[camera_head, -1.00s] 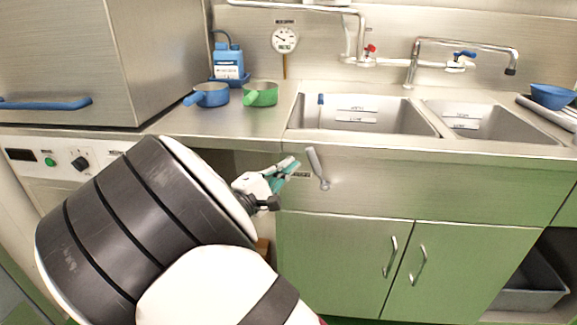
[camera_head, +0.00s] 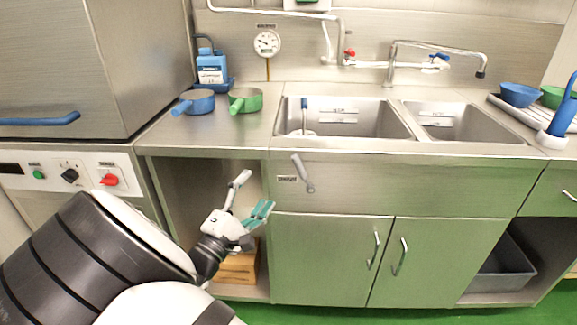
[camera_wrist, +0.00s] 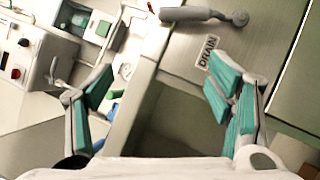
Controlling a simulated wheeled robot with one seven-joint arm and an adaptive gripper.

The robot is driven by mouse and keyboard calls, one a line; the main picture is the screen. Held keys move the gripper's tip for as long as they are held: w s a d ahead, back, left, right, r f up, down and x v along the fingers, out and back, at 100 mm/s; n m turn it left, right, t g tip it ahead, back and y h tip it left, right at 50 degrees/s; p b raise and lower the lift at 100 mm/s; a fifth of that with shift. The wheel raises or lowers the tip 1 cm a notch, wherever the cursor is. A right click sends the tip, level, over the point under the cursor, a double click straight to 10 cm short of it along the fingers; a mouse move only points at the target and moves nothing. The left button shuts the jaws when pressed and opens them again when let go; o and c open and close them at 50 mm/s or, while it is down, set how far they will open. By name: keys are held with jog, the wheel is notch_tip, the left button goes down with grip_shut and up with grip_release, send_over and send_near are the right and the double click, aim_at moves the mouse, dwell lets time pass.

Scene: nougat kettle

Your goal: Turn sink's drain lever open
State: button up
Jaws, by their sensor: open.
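The drain lever (camera_head: 303,173) is a grey handle on the front panel below the left sink basin. It tilts, with its upper end to the left and its lower end to the right. In the wrist view the lever (camera_wrist: 200,15) lies near the top, above the DRAIN label (camera_wrist: 207,52). My gripper (camera_head: 254,195) is open and empty, with teal finger pads, to the left of and a little below the lever, apart from it. In the wrist view my gripper (camera_wrist: 160,92) shows its fingers wide apart. The left sink basin (camera_head: 350,122) is seen from above its rim.
Blue (camera_head: 194,102) and green (camera_head: 245,100) pans stand on the counter at left. Cabinet doors (camera_head: 390,260) are shut below the panel. An open bay with a wooden block (camera_head: 238,268) lies behind my gripper. A blue bowl (camera_head: 519,95) sits at right.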

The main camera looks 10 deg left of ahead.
jog(key=d+r+n+y+p, duration=0.35)
jog(key=d+y+p, duration=0.2)
jog(key=p, duration=0.25)
jog(key=n+g+y+p, duration=0.2)
jog(key=n+y+p, duration=0.15)
jog(key=p, duration=0.35)
send_near(301, 169)
jog(key=shift+m, duration=0.5)
jog(key=w, duration=0.5)
jog(key=w+a, duration=0.1)
jog(key=w, duration=0.2)
jog(key=shift+w+a+r+b, duration=0.1)
jog(key=shift+w+r+b, duration=0.05)
jog(key=shift+w+b, duration=0.25)
jog(key=shift+s, duration=0.1)
jog(key=shift+c, duration=0.4)
